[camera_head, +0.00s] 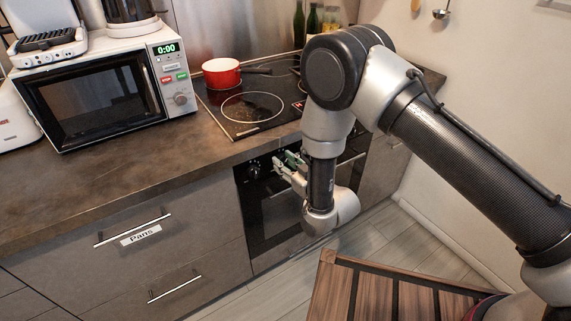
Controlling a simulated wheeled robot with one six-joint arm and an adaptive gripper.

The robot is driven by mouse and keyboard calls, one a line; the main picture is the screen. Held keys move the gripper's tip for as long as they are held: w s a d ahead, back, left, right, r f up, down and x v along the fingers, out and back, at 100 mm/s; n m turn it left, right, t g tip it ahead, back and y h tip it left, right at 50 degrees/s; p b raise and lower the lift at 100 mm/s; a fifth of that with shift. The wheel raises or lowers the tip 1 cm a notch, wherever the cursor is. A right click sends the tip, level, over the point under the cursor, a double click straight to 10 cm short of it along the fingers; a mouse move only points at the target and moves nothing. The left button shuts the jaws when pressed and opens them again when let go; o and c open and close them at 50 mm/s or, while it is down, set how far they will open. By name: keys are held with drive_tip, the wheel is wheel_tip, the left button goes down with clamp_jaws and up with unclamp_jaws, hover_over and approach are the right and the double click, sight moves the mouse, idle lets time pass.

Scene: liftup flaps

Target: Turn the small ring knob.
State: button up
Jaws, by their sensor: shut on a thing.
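The oven's dark control panel (246,174) runs under the counter edge below the cooktop. A round black knob (254,171) shows at its left end, just left of my gripper. My gripper (281,166) is at the panel, its fingers pointing up and left towards it. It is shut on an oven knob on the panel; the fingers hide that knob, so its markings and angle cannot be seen. My arm covers the right part of the panel and any knobs there.
A red pot (221,73) stands on the black cooktop (243,120) above. A microwave (105,95) sits on the counter at the left. Drawers with bar handles (133,227) are left of the oven. A slatted wooden surface (400,290) is at the bottom right.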

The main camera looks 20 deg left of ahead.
drive_tip(key=n, duration=0.5)
drive_tip(key=shift+h, duration=0.3)
drive_tip(key=shift+t, duration=0.3)
drive_tip(key=o, duration=1)
drive_tip(key=v, duration=0.7)
drive_tip(key=shift+s+d+r, duration=0.1)
drive_tip(key=shift+s+d, duration=0.1)
